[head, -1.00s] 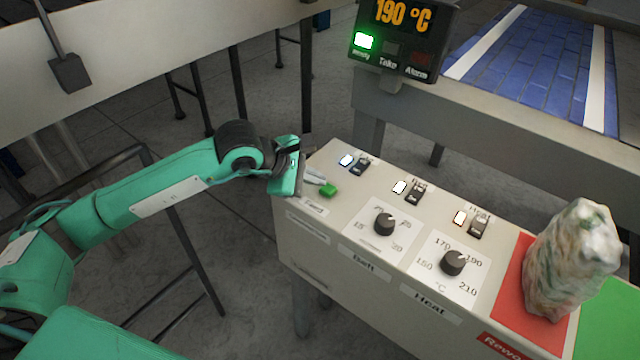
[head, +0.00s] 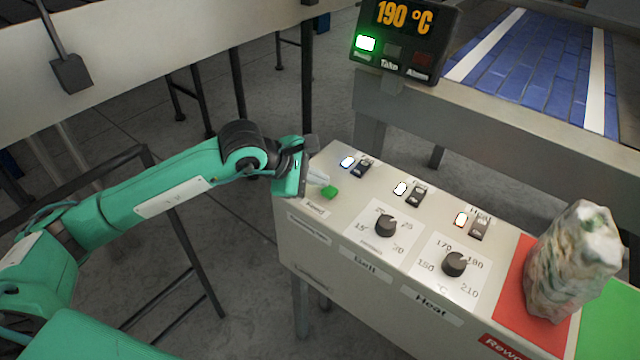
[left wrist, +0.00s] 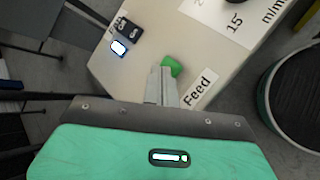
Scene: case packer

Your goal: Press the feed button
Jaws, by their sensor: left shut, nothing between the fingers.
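The feed button (head: 329,192) is a small green block on the pale top of the control box, behind the "Feed" label. It also shows in the left wrist view (left wrist: 172,65), beside the tips of my fingers. My left gripper (head: 319,179) is shut and empty, with its pale fingers reaching right, close to the button. In the left wrist view the shut fingers (left wrist: 162,82) partly overlap the button's left edge. I cannot tell whether they touch it. My right gripper does not show.
The box carries a belt knob (head: 385,226), a heat knob (head: 454,264) and rocker switches with lamps. A wrapped bag (head: 572,262) stands on the red patch at the right. A display (head: 405,40) reads 190 °C with its green lamp lit. A blue conveyor (head: 535,60) lies behind.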

